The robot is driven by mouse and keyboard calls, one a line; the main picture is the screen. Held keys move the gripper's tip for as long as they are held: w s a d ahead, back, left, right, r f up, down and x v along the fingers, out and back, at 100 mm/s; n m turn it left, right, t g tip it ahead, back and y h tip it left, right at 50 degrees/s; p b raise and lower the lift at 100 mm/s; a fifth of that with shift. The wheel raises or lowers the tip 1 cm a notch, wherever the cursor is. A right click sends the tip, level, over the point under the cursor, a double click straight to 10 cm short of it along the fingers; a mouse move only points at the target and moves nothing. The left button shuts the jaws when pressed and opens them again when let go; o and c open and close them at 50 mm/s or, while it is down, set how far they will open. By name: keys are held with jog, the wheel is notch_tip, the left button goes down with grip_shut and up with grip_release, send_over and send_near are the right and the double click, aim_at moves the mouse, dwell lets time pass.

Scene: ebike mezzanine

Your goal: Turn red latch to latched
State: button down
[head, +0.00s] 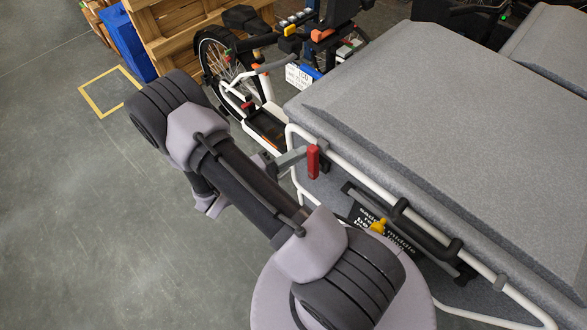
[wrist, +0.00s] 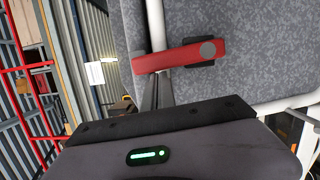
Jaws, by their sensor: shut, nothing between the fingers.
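The red latch (head: 313,162) is on the upper front of the grey cargo box, by the white tube frame. In the wrist view the red latch (wrist: 178,56) lies crosswise over a white tube, with a round grey pivot on a dark mount at its right end. My gripper (head: 300,156) is shut and empty, with its fingertips close beside the latch. In the wrist view the finger of my gripper (wrist: 157,82) reaches up to the latch's lower edge, left of the pivot. I cannot tell whether they touch. The gripper body hides what lies below.
The grey cargo box (head: 450,110) fills the right side, with a white tube rail (head: 375,190) along its edge. A yellow knob (head: 377,225) and a black handle (head: 430,235) are lower down. A bike and a wooden crate (head: 185,30) stand behind.

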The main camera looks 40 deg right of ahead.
jog(key=shift+s+r, duration=0.2)
jog(key=shift+s, duration=0.15)
dwell(0.4)
jog(key=shift+w, duration=0.1)
